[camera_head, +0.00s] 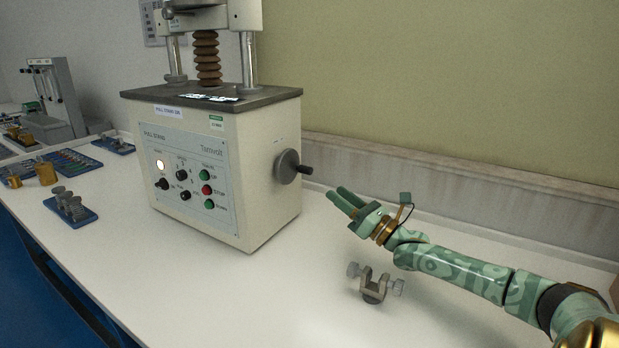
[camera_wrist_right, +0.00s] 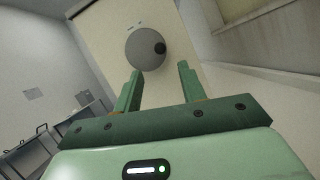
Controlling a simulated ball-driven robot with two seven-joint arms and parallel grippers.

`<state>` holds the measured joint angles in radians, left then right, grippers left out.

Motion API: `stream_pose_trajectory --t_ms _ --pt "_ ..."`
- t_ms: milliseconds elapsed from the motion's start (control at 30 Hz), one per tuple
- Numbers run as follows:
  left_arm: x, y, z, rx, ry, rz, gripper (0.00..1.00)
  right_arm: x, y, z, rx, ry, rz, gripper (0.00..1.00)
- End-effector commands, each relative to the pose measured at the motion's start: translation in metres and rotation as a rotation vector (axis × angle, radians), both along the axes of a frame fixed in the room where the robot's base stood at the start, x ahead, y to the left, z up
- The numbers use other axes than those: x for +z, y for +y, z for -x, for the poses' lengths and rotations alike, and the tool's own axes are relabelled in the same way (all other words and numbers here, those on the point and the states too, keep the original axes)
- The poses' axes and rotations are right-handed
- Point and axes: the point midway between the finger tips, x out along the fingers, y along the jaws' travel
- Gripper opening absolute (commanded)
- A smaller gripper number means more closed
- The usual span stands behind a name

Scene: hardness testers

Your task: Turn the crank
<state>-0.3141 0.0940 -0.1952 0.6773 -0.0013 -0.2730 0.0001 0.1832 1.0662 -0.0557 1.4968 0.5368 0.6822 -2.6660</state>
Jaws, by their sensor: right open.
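The crank (camera_head: 287,167) is a dark grey round wheel with a short dark handle (camera_head: 305,170) on the right side of a cream testing machine (camera_head: 262,205). In the right wrist view the crank wheel (camera_wrist_right: 143,47) is ahead of the fingers, with its handle (camera_wrist_right: 160,48) facing the camera at the wheel's right. My right gripper (camera_head: 338,197) is green, open and empty. Its fingertips are to the right of and slightly below the handle, apart from it. In the right wrist view the gripper (camera_wrist_right: 160,75) has its two fingers spread below the wheel. My left gripper is not in view.
A small metal clamp fixture (camera_head: 373,285) stands on the white table (camera_head: 290,300) below my right wrist. Blue trays with metal parts (camera_head: 70,207) lie at the left. A grey instrument (camera_head: 58,90) stands at the back left. The wall ledge (camera_head: 450,190) runs behind my right arm.

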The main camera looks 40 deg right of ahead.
Motion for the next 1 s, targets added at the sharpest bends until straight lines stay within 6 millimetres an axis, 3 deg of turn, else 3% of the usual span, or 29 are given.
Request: stream_pose_trajectory --t_ms 200,400,600,967,1000 --pt "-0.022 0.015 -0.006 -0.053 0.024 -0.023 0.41 0.008 0.008 -0.045 0.001 0.003 0.003 0.41" --pt "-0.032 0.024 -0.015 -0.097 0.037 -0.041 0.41 0.022 0.013 -0.074 0.001 0.004 0.002 0.41" --pt "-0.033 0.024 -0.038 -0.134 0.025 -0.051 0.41 0.032 0.015 -0.088 0.001 0.003 0.001 0.41" --pt "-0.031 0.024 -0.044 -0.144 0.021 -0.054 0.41 0.036 0.016 -0.091 0.001 0.002 0.0 0.41" --pt "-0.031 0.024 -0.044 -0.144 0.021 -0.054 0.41 0.036 0.016 -0.091 0.001 0.002 0.0 0.29"
